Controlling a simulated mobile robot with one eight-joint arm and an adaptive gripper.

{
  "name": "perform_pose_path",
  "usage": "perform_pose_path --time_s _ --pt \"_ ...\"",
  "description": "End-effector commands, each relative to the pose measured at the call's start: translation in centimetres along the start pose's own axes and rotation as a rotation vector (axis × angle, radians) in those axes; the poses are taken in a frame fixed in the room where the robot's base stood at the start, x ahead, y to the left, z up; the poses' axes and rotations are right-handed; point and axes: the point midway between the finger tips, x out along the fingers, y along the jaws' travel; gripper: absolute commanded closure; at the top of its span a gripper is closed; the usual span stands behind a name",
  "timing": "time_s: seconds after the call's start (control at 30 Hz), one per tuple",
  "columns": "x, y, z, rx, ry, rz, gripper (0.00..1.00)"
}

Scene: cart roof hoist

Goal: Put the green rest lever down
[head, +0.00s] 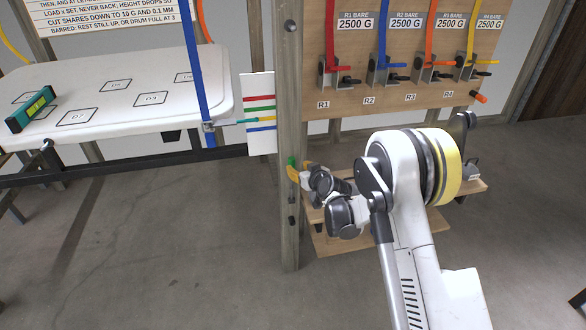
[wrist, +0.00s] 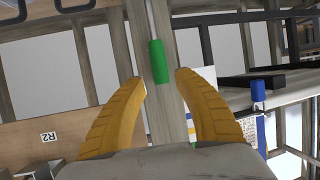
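The green rest lever (wrist: 158,62) shows in the wrist view as a green grip on a thin pale rod along the wooden post. In the head view only a small green patch of it (head: 291,161) shows at the post, just above my gripper's yellow fingers. My gripper (wrist: 160,82) is open, with one finger on each side of the lever's line. The grip's near end lies between the fingertips and most of it lies beyond them. I see a gap on both sides and no contact.
The wooden post (head: 289,235) stands beside my gripper. A peg board (head: 350,103) with several coloured cords and levers is right of it. A white table (head: 110,85) holding a teal level (head: 31,109) is left. A small shelf (head: 470,190) sits behind my arm.

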Motion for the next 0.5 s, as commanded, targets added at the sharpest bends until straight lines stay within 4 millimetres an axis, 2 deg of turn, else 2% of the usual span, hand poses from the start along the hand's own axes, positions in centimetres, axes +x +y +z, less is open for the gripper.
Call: perform_pose_path --time_s 0.03,0.2,0.33,0.5 --pt "1.2 -0.1 0.3 -0.001 0.000 -0.001 0.63" --pt "4.1 0.0 0.3 0.000 0.000 0.001 0.63" --pt "5.4 0.0 0.1 0.000 0.000 0.000 0.63" --pt "5.9 0.0 0.0 0.001 0.000 0.000 0.63"
